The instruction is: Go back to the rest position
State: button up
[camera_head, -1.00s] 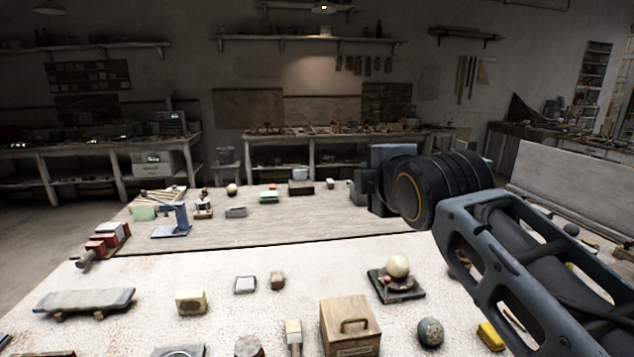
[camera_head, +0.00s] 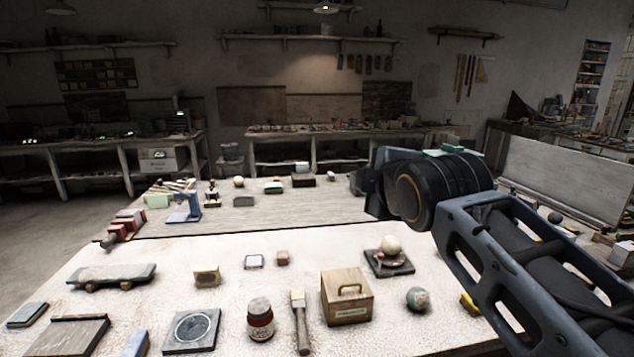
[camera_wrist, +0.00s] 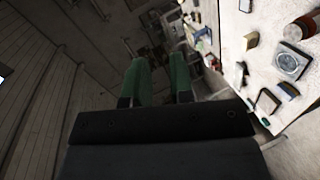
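My gripper (camera_wrist: 161,78) shows two green fingers in the wrist view, spread apart with nothing visible between them. In the head view my arm reaches in from the right, raised above the table, and the fingers are hidden behind the dark wrist. A pale sphere (camera_head: 391,245) rests on a dark square stand (camera_head: 400,268) on the near table, left of my arm. A grey-green sphere (camera_head: 417,298) lies nearer, right of a wooden box with a handle (camera_head: 346,303). My gripper is apart from all of them.
The pale near table (camera_head: 200,262) holds a jar (camera_head: 260,318), a brush (camera_head: 300,325), a framed dial plate (camera_head: 193,330) and small blocks. A yellow object (camera_head: 468,303) sits close under my arm. A grey table behind holds more small things. Workbenches line the back wall.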

jog(key=s+d+f+m+g, duration=0.2)
jog(key=f+m, duration=0.4)
jog(key=f, duration=0.4)
jog(key=s+d+f+m+g+h, duration=0.1)
jog(key=s+f+m+g, duration=0.4)
jog(key=f, duration=0.6)
jog(key=s+d+f+m+g+h+p, duration=0.1)
jog(key=s+d+f+m+g, duration=0.2)
jog(key=s+f+m, duration=0.3)
notch_tip(320, 180, down, 5)
jog(key=shift+s+d+r+m+g, duration=0.2)
jog(key=shift+d+m+g, duration=0.1)
jog(key=shift+d+g, duration=0.1)
